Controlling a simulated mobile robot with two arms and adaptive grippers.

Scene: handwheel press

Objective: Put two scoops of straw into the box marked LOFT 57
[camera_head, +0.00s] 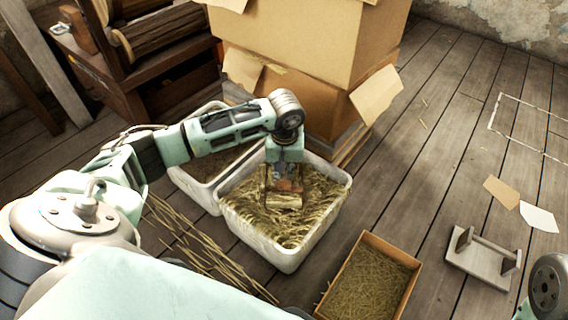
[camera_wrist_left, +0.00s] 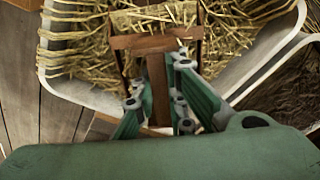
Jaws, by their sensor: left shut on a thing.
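My left gripper (camera_head: 285,172) is shut on a wooden scoop (camera_head: 284,201), with the arm reaching in from the left. In the left wrist view, the gripper's fingers (camera_wrist_left: 158,105) close around the scoop's wooden handle (camera_wrist_left: 156,78). The scoop's head is down in the straw (camera_head: 313,194) in a white tub (camera_head: 280,258); how much it carries cannot be told. A small open cardboard box (camera_head: 393,248) with fine straw-like stuff in it stands in front, right of the tub. I can read no LOFT 57 mark on any box. My right gripper is out of view.
A second white tub (camera_head: 192,185) with darker contents stands behind left. Large stacked cardboard boxes (camera_head: 300,40) rise right behind the tubs. Long loose stalks (camera_head: 205,248) lie at left. A small wooden stand (camera_head: 482,260) and paper pieces (camera_head: 538,217) lie at right; floor between is clear.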

